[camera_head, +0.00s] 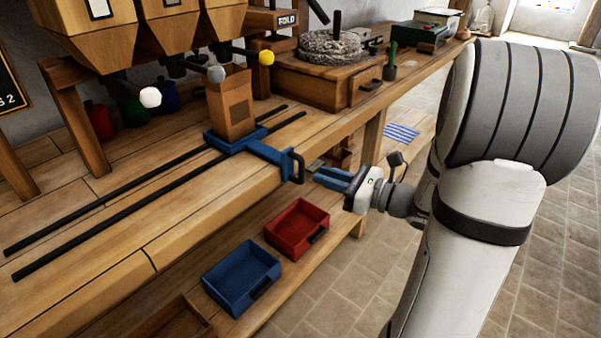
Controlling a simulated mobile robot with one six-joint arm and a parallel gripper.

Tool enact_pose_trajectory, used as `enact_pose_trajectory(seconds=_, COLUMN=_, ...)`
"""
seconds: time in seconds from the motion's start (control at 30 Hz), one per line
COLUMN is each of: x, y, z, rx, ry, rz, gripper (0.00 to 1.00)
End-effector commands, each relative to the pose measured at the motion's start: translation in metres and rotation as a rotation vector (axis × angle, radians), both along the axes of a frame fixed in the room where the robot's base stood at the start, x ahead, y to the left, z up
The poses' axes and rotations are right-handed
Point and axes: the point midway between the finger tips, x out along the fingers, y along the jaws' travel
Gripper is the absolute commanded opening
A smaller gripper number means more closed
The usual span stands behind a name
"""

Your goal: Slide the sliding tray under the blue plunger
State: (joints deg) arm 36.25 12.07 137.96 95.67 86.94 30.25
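The blue sliding tray (262,150) sits on two dark rails on the wooden bench, toward their right end. No lever knob is blue.
White (150,97), grey (216,74) and yellow (266,58) knobs stick out below the wooden hoppers (95,30). Red (297,228) and blue (242,273) bins sit on the lower shelf. A millstone (329,47) is at the back right. The rails left of the tray are clear.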

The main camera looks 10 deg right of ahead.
Motion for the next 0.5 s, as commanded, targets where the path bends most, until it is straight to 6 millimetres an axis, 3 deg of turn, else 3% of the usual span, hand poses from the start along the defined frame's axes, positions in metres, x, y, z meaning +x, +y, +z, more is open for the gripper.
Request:
enact_pose_trajectory(seconds=0.23, x=0.025, y=0.03, z=0.0, rx=-0.003, ry=-0.001, rz=0.006, gripper=0.18)
enact_pose_trajectory(seconds=0.5, x=0.041, y=0.047, z=0.0, rx=-0.003, ry=-0.001, rz=0.003, gripper=0.18)
